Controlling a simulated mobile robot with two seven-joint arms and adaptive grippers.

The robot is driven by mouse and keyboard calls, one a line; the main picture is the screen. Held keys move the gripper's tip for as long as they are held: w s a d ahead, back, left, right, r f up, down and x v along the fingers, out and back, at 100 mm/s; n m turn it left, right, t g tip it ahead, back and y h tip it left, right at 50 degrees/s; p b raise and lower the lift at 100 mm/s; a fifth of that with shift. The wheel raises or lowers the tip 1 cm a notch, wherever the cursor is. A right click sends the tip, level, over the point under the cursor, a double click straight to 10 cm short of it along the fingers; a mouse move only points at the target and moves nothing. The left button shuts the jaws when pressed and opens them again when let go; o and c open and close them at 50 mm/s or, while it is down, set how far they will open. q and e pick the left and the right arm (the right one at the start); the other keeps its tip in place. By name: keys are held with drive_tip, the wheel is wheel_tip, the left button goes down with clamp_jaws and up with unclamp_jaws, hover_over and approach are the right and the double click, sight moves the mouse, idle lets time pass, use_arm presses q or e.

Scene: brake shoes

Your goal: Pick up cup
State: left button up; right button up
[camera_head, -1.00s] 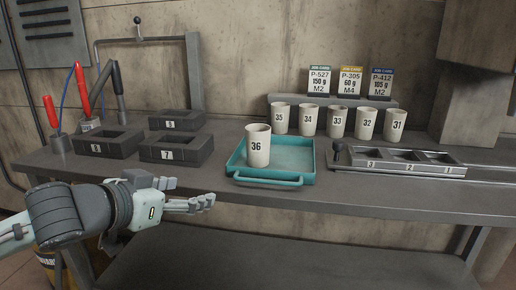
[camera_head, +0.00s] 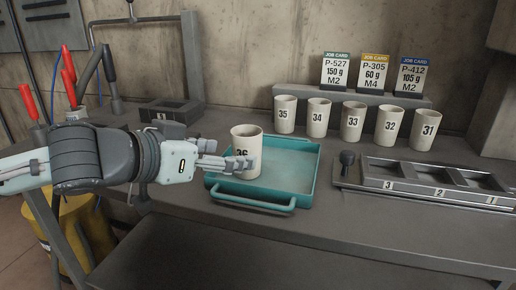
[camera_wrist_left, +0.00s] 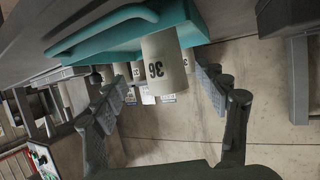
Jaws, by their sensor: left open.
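The cream cup marked 36 (camera_head: 246,138) stands upright on the left part of the teal tray (camera_head: 293,172). My left gripper (camera_head: 236,163) comes in from the left at the height of the cup, and its fingers hide part of the number. In the left wrist view the cup (camera_wrist_left: 165,58) shows between the two spread fingers of my left gripper (camera_wrist_left: 163,84), with gaps on both sides. The gripper is open and holds nothing. My right gripper is not in view.
Several cups, 35 to 31 (camera_head: 352,121), stand in a row behind the tray, below job cards (camera_head: 374,72). A divided rack (camera_head: 430,183) lies to the right. A dark bin (camera_head: 171,109) and red-handled levers (camera_head: 68,65) are at the left.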

use_arm(q)
drive_tip(key=x, duration=0.7)
drive_tip(key=shift+w+a+f, duration=0.15)
drive_tip(key=shift+w+f, duration=0.1)
drive_tip(key=c, duration=1.4)
